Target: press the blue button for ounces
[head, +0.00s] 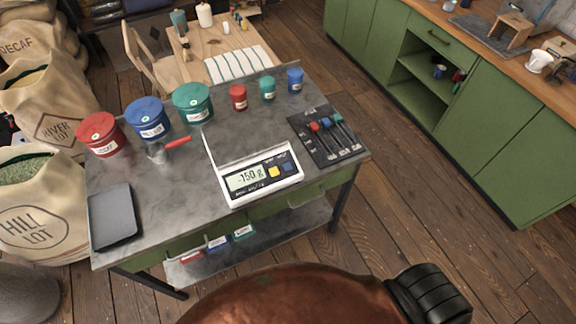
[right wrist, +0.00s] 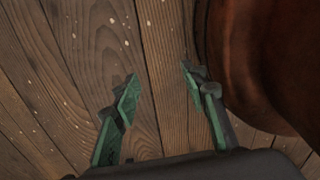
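The white scale (head: 259,178) stands near the front right of the grey-topped workbench. Its display (head: 246,178) reads about -150 g. The blue button (head: 288,170) is on the scale's front panel at the right, beside a yellow button (head: 273,172). My right gripper (right wrist: 158,82) is open and empty in the right wrist view, above the wooden floor with its fingertips apart. It is away from the scale, which that view does not show. My left gripper is in neither view.
Red, blue and green tins (head: 193,103) line the workbench (head: 165,207) back. A scoop with a red handle (head: 178,142), a dark tray (head: 115,216) and a black slider panel (head: 328,136) lie on it. Sacks (head: 42,216) crowd the left. Green cabinets (head: 478,147) stand right; floor between is clear.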

